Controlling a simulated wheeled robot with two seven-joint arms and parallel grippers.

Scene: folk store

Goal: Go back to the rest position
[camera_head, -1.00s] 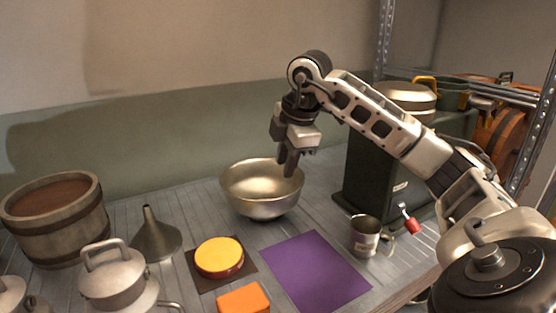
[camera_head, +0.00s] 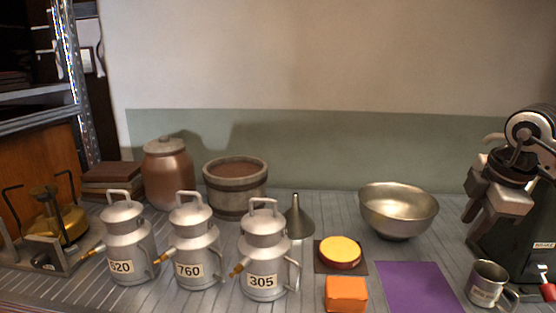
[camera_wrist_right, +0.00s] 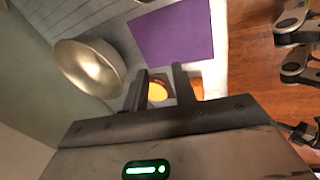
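My right gripper (camera_head: 472,208) is at the right edge of the head view, pointing down, with nothing held. In the wrist view its two fingers (camera_wrist_right: 161,84) stand apart with an empty gap. It hangs above the counter, right of the steel bowl (camera_head: 398,212) and above the metal mug (camera_head: 488,283). The bowl also shows in the wrist view (camera_wrist_right: 90,68). My left gripper is not in the head view. Dark and pale arm parts at the right of the wrist view look like my own.
A purple mat (camera_head: 415,288), yellow round block (camera_head: 340,251) and orange block (camera_head: 346,294) lie on the counter. Milk cans (camera_head: 264,255), a funnel (camera_head: 298,218), wooden tub (camera_head: 236,187) and clay jar (camera_head: 167,175) stand to the left. A dark green machine (camera_head: 530,235) is at the right.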

